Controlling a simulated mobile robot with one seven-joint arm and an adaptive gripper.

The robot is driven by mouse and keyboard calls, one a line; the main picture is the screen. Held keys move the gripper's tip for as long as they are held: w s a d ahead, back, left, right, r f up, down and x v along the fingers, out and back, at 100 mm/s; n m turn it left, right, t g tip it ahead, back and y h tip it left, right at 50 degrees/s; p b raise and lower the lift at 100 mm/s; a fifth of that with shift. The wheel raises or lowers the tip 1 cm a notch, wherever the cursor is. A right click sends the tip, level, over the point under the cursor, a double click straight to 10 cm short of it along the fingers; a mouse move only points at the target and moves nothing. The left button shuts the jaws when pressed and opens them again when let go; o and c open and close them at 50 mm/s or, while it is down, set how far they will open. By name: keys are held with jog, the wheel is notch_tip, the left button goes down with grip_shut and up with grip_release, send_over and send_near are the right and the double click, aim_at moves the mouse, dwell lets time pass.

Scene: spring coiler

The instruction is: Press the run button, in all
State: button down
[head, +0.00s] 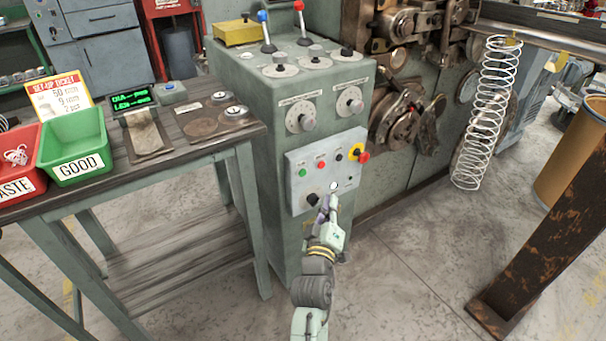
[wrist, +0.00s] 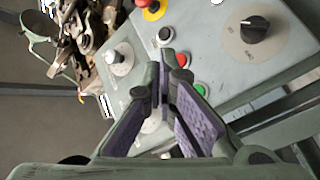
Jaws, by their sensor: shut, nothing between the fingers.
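The control panel (head: 318,185) is a light grey plate on the front of a green machine cabinet. It carries a green button (head: 302,173), a red button (head: 321,165), a small black button (head: 338,157) and a red mushroom button (head: 362,156) on yellow. Labels are too small to read, so I cannot confirm which is the run button. My gripper (head: 328,203) is shut and empty, in front of the panel's lower part, below the buttons. In the wrist view my fingertips (wrist: 166,72) come together beside the red button (wrist: 181,60) and the green button (wrist: 201,90); contact cannot be told.
A black selector knob (head: 312,200) sits low on the panel, close to my gripper. Dials (head: 300,118) and levers (head: 267,33) are higher on the cabinet. A bench with a green GOOD bin (head: 75,150) stands left. A large spring (head: 487,115) hangs right.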

aim_at(303, 173)
jog(key=w+a+b, duration=0.5)
jog(key=w, duration=0.2)
dwell(0.4)
jog(key=shift+w+a, duration=0.1)
jog(key=shift+a, duration=0.05)
dwell(1.2)
jog(key=shift+w+a+b, duration=0.2)
jog(key=shift+w+b, duration=0.1)
jog(key=shift+b, duration=0.05)
